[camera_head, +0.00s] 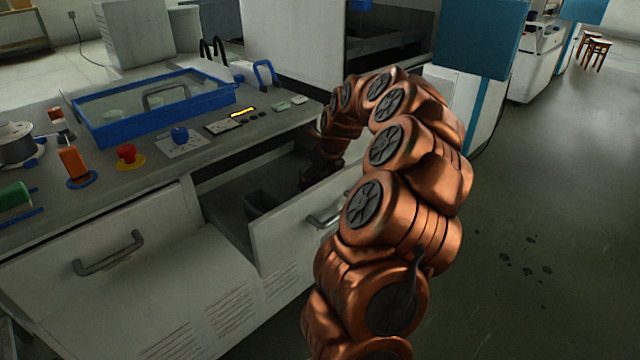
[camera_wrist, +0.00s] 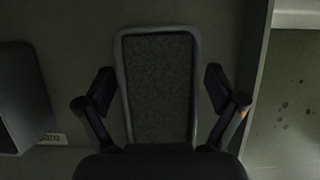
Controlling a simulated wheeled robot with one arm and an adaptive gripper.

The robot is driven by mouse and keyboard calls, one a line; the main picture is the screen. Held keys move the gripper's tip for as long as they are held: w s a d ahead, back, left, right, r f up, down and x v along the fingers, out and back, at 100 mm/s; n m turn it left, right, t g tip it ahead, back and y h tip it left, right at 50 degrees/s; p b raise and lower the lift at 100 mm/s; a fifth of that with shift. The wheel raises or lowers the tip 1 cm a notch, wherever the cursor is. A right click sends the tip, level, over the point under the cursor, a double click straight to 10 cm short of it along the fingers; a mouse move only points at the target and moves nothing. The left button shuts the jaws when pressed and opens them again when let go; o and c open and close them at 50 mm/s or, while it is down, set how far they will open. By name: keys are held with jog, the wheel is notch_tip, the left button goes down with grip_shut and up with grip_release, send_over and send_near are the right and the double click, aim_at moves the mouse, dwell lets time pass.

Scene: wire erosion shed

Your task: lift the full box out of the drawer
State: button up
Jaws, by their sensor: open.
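The full box (camera_wrist: 158,29) shows from above in the wrist view, an upright rectangular box with a pale rim and dark grainy contents near its top. My gripper (camera_wrist: 160,82) is open, with one finger on the left and one on the right of the box. Gaps show between the fingers and the rim. The box's lower edge is hidden behind my gripper's body. In the head view the drawer (camera_head: 290,222) is pulled open, and my gripper (camera_head: 307,178) reaches down into it; its fingers and the full box are hidden there.
A second dark box (camera_head: 262,203) stands in the drawer; it shows at the left in the wrist view (camera_wrist: 22,95), beside a partly hidden label. The drawer wall runs close on the right. The bench above holds a blue-framed tray (camera_head: 110,135) and a red button (camera_head: 128,153).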

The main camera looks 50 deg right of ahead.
jog(key=shift+f, duration=0.25)
dwell(0.3)
jog(key=shift+c, duration=0.4)
jog(key=c, duration=1.5)
jog(key=shift+c, duration=0.3)
jog(key=shift+r, duration=0.1)
